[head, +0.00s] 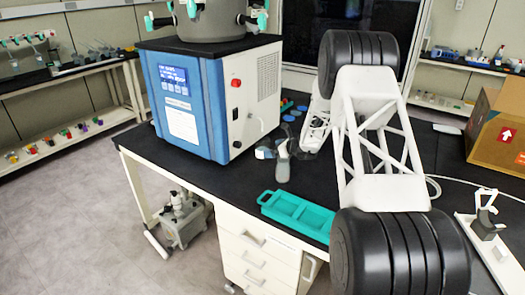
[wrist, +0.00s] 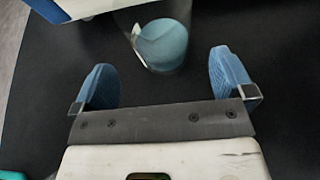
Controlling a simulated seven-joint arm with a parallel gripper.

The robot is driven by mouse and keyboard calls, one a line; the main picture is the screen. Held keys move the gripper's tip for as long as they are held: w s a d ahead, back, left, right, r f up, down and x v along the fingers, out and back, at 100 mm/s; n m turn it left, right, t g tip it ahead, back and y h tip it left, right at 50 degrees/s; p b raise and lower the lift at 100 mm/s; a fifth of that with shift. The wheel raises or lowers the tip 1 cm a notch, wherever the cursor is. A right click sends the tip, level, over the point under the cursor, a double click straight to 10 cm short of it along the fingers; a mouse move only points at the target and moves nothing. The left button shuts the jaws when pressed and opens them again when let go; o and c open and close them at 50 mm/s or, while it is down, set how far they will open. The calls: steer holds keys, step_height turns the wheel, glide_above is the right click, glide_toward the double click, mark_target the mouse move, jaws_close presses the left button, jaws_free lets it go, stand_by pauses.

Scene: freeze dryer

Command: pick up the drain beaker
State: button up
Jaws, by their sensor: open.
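The drain beaker (wrist: 155,45) is a clear vessel with a pale blue round patch in its lower part. In the wrist view it stands on the black bench at the top centre, partly cut off by the frame edge. My gripper (wrist: 161,80) is open, with its two blue ridged fingers apart and only bare bench between them. The beaker is just ahead of the fingers, roughly centred in the gap and not clasped. In the head view I cannot clearly make out the beaker beside the dryer.
The blue and white freeze dryer (head: 190,95) stands at the bench's left, close to the beaker. A green divided tray (head: 297,212) lies near the front edge. Small blue discs (head: 289,118) lie behind. A cardboard box (head: 497,130) is at the right.

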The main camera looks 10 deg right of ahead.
steer(key=shift+a, duration=0.1)
steer(key=shift+x, duration=2.55)
steer(key=shift+w, duration=0.1)
steer(key=c, duration=1.1)
